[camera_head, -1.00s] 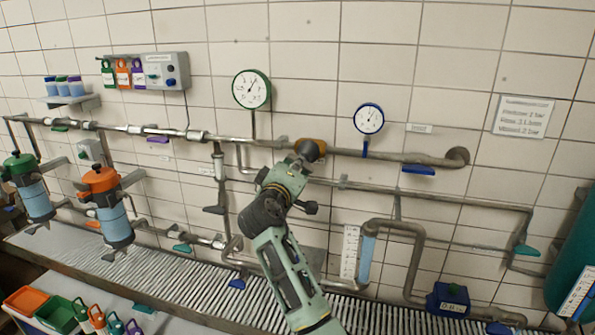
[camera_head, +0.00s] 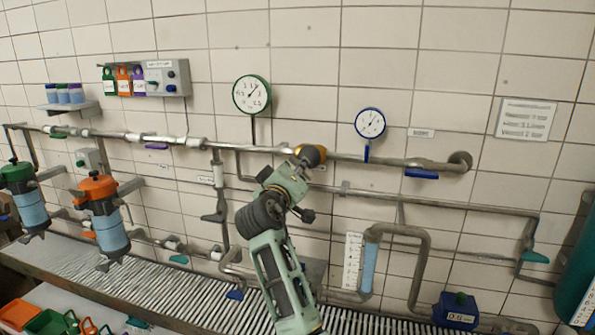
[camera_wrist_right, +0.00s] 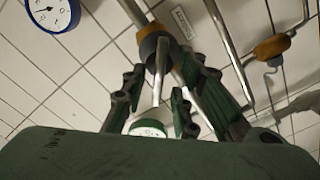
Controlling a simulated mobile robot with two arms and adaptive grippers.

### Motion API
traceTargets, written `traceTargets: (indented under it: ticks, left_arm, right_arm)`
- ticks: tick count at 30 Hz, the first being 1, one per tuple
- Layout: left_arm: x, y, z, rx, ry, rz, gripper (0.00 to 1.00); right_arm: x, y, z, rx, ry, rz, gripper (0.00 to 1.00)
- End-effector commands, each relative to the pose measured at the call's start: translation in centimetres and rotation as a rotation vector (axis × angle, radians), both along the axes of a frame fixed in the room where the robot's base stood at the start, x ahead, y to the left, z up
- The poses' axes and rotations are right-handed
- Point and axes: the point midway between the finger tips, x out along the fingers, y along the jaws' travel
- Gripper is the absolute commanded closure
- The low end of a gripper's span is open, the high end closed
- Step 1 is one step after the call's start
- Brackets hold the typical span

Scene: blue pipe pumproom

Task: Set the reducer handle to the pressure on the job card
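The reducer handle (camera_head: 313,153), orange with a dark knob end, sits on the upper pipe between the two gauges. It also shows in the right wrist view (camera_wrist_right: 152,42). My right gripper (camera_head: 292,176) is just below and left of it. In the wrist view its fingers (camera_wrist_right: 163,85) are spread, with the handle between or just beyond their tips; contact cannot be told. The green-rimmed gauge (camera_head: 251,94) and blue-rimmed gauge (camera_head: 370,123) both have needles toward the upper right. The job card (camera_head: 525,119) hangs at right, its lines blurred. My left gripper is out of view.
Pipes run along the tiled wall around the handle. A second orange handle (camera_wrist_right: 272,47) shows in the wrist view. Left are orange-topped (camera_head: 103,210) and green-topped filters (camera_head: 25,195); lower right is a blue box (camera_head: 456,309). A grated ledge (camera_head: 190,295) runs below.

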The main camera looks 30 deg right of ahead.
Motion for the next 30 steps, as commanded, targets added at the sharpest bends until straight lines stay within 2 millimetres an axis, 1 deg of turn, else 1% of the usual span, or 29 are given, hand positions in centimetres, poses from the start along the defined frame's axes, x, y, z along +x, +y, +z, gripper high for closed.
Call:
traceTargets:
  ticks: [6,10,14,21,25,30]
  left_arm:
    - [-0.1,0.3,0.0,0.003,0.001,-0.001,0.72]
    - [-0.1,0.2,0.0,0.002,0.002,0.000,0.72]
    - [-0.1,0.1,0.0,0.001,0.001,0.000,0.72]
    - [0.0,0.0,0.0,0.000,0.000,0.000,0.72]
    - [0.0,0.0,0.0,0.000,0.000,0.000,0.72]
    - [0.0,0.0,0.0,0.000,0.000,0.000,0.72]
  right_arm:
    - [-0.1,0.0,0.0,-0.001,0.000,-0.001,0.73]
    - [-0.6,0.8,0.0,-0.001,-0.001,0.001,0.73]
    - [-2.1,2.6,-0.1,0.001,-0.001,0.001,0.73]
    - [-5.5,6.5,-0.1,0.002,0.000,0.003,0.73]
    - [-6.8,8.1,-0.1,0.002,0.001,0.002,0.73]
    - [-7.7,9.1,0.0,0.001,0.000,0.001,0.73]
